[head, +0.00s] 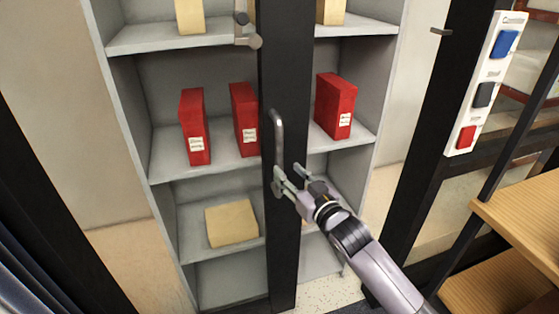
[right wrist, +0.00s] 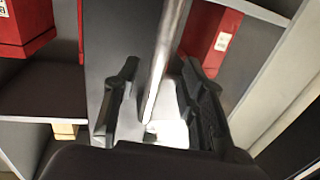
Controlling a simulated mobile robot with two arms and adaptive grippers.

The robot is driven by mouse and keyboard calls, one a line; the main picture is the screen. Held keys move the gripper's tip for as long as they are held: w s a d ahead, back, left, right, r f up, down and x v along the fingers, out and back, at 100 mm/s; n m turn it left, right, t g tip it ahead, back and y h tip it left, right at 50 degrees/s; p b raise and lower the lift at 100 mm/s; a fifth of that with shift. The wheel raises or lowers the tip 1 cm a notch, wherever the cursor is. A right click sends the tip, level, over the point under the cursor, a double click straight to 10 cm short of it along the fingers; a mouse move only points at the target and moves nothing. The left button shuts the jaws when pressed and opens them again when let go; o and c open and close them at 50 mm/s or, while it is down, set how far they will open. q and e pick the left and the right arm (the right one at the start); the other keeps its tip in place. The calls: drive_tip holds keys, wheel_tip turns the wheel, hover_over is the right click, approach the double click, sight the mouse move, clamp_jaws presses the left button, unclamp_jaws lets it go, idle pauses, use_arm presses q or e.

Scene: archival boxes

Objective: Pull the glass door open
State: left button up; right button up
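The glass door has a dark upright frame (head: 285,80) in front of the grey shelves in the head view. A metal bar handle (head: 278,138) stands upright on this frame. My right gripper (head: 287,181) is at the handle's lower end. In the right wrist view the handle (right wrist: 165,60) runs between the two black fingers of my right gripper (right wrist: 158,100). The fingers are spread, with a gap on each side of the bar. My left gripper is in neither view.
Red boxes (head: 193,125) and a tan box (head: 231,223) sit on the shelves. A switch panel (head: 487,83) is on the right, above a wooden shelf unit (head: 520,215) close to my right arm.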

sight(281, 165)
drive_tip(key=shift+x, duration=3.05)
drive_tip(key=shift+c, duration=0.2)
clamp_jaws()
